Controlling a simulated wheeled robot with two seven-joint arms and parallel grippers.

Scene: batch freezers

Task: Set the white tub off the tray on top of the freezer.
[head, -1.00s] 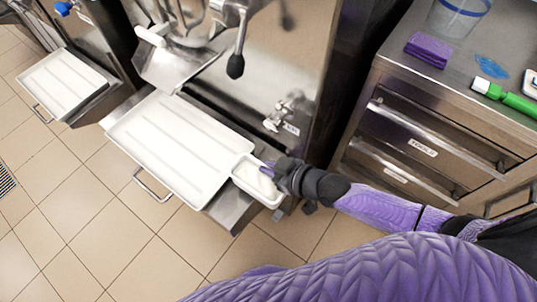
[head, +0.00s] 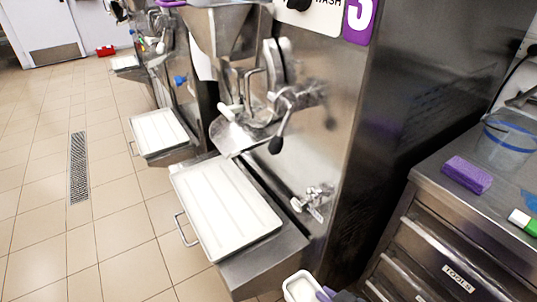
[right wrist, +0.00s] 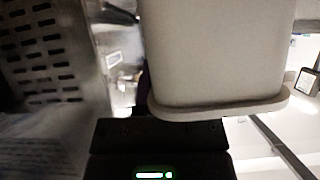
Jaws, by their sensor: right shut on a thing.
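The white tub (head: 300,287) is at the bottom edge of the head view, partly cut off, with pale contents. My right gripper (head: 325,294) is shut on its right side. In the right wrist view the tub (right wrist: 215,50) fills the upper middle, its rim toward the gripper body. The white tray (head: 228,208) lies on the shelf at the front of the near freezer (head: 340,130); no tub stands on it. In the head view the tub is apart from the tray, to its lower right. The freezer's top is out of view. My left gripper is not in view.
A lever and spout (head: 275,120) and a small tap (head: 315,198) stick out from the freezer front. A steel drawer cabinet (head: 440,235) stands at right with a purple sponge (head: 467,175) and a clear container (head: 508,140). Open tiled floor (head: 60,240) lies at left.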

